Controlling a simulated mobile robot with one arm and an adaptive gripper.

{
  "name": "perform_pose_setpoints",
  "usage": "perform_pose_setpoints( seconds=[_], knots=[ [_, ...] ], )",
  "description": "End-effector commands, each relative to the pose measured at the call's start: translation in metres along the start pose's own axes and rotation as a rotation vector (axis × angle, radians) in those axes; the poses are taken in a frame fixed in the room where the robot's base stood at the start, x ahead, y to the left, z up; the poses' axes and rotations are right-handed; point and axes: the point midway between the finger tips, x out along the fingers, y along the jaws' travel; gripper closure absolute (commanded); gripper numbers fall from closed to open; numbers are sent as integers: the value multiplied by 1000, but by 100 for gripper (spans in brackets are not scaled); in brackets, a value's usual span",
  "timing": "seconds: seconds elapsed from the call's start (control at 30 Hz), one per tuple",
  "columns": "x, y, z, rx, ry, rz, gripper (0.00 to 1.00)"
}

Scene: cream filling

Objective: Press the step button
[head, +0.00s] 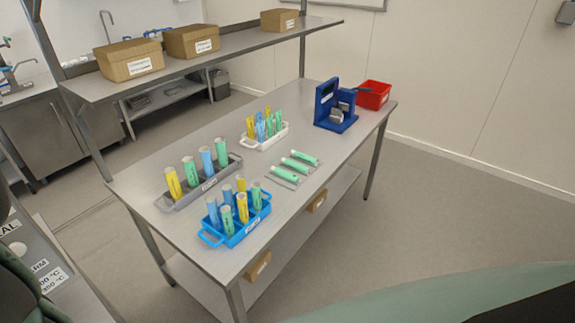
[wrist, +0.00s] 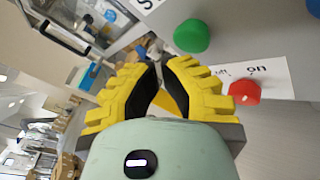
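In the wrist view, a round green button (wrist: 191,36) and a red button (wrist: 246,92) stand out from a grey panel (wrist: 275,125). The red one sits by a white label (wrist: 262,74) whose print is sideways and hard to read. I cannot tell which button is the step button. My gripper (wrist: 161,66) has yellow ribbed fingers with black pads. Their tips come together, with a narrow wedge between the pads and nothing held. The tips are left of and below the green button in the picture, apparently apart from it. The head view shows neither buttons nor gripper.
In the head view, a steel table (head: 330,165) holds a blue tube rack (head: 237,232), a grey rack (head: 172,204), a white rack (head: 262,146), a blue device (head: 328,122) and a red bin (head: 376,101).

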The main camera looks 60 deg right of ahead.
Motion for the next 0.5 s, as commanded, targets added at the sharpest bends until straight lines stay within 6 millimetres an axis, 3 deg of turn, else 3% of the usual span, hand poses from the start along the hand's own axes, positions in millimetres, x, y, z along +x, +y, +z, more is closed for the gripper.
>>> perform_pose_setpoints(
  seconds=[0.07,0.1,0.17,0.5],
  knots=[
    [0,1,-1,0,1,1,100],
    [0,1,-1,0,1,1,95],
    [0,1,-1,0,1,1,100],
    [0,1,-1,0,2,1,100]
  ],
)
